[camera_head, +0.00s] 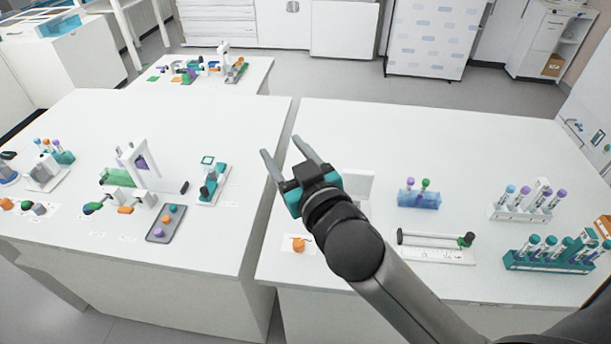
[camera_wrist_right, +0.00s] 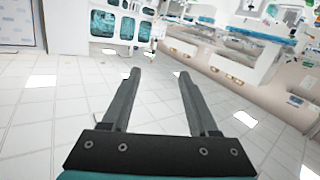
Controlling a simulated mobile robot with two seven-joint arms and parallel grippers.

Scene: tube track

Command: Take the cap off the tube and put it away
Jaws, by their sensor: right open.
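Several capped tubes stand in racks on the right table. A white rack (camera_head: 522,213) and a teal rack (camera_head: 545,263) hold more tubes. I cannot tell which tube is meant. A dark tray (camera_head: 152,235) with several coloured caps lies on the left table. My right gripper (camera_head: 281,146) is open and empty, above the gap between the tables, left of the racks. In the right wrist view its fingers (camera_wrist_right: 158,72) are apart with floor beyond. My left gripper is not in view.
A white holder (camera_head: 430,250) with a dark bar lies in front of the blue rack. A small orange item (camera_head: 298,243) lies near my right arm. The back of the right table (camera_head: 440,135) is clear.

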